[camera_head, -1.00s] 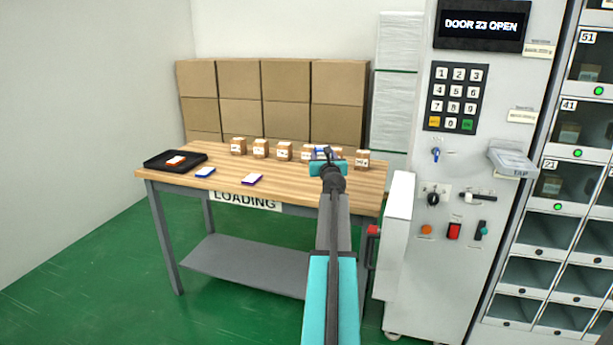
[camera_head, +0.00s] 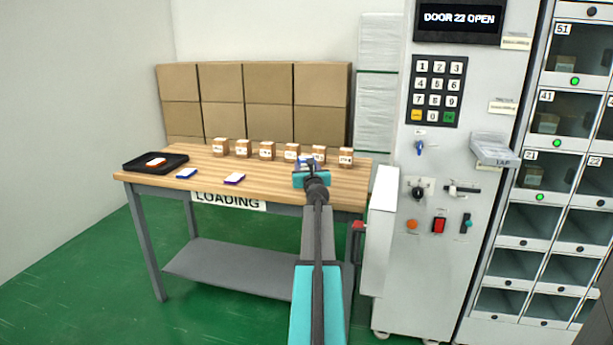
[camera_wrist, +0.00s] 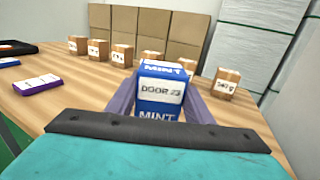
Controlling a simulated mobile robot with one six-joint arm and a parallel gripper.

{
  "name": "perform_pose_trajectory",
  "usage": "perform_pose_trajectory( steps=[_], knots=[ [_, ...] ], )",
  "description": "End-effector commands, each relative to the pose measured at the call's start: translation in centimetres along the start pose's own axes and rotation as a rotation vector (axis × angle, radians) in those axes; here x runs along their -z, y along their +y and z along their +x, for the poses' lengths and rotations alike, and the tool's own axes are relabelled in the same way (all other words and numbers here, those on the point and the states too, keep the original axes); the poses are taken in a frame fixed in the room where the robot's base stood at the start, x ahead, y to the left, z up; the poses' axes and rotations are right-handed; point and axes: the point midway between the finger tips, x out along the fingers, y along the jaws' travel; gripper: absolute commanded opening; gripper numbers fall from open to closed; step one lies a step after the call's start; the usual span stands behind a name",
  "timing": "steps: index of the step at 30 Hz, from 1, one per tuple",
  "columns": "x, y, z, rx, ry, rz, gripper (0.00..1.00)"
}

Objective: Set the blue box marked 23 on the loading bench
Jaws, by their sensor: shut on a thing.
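The blue box (camera_wrist: 158,92), labelled "MINT" and "DOOR 23", stands upright between the jaws of my gripper (camera_wrist: 160,105) in the wrist view. My gripper is shut on it. In the head view my gripper (camera_head: 311,170) is over the right part of the loading bench (camera_head: 215,171), a wooden-topped table with a "LOADING" sign. Most of the blue box is hidden behind the gripper there. I cannot tell whether the box's base touches the bench top.
Several small brown boxes (camera_head: 242,149) stand in a row along the bench. A black tray (camera_head: 178,158), a blue flat item (camera_head: 187,173) and a purple flat item (camera_head: 234,179) lie to the left. A control cabinet (camera_head: 393,290) stands right of the bench.

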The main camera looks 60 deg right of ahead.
Motion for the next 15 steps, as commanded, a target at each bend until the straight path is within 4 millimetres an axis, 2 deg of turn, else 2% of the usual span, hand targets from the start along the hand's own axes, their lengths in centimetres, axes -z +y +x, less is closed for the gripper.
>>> perform_pose_trajectory(
  steps=[1, 6, 15],
  knots=[
    [0.9, 0.0, 0.0, 0.000, 0.000, 0.000, 0.21],
    [2.4, 0.0, 0.0, 0.001, 0.000, 0.000, 0.21],
    [2.8, 0.0, 0.0, 0.001, -0.001, 0.000, 0.21]
  ],
)
